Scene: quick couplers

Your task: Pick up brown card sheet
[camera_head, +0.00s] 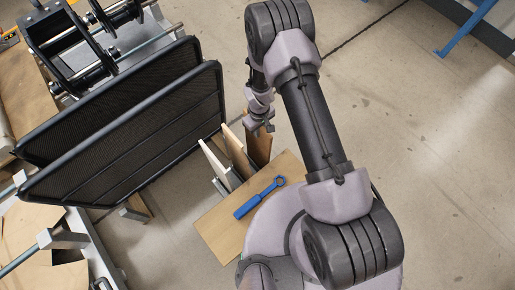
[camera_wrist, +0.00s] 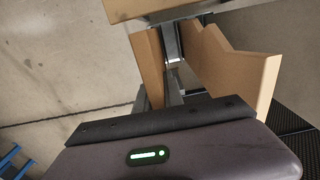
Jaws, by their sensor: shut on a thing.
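The brown card sheet (camera_head: 259,149) stands upright at the right end of a short row of sheets in the head view. My gripper (camera_head: 262,126) is at its upper edge and shut on it. In the wrist view my gripper's dark body fills the bottom, and a brown panel (camera_wrist: 150,62) rises beside the grey finger parts. I cannot tell from that view exactly how the jaws grip it. The sheet's lower part is partly hidden behind the board in the head view.
Paler sheets (camera_head: 218,165) stand just left of the brown one; a notched tan sheet (camera_wrist: 240,68) shows close by in the wrist view. A wooden board (camera_head: 220,228) bears a blue wrench (camera_head: 258,198). Black mesh panels (camera_head: 130,135) stand left.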

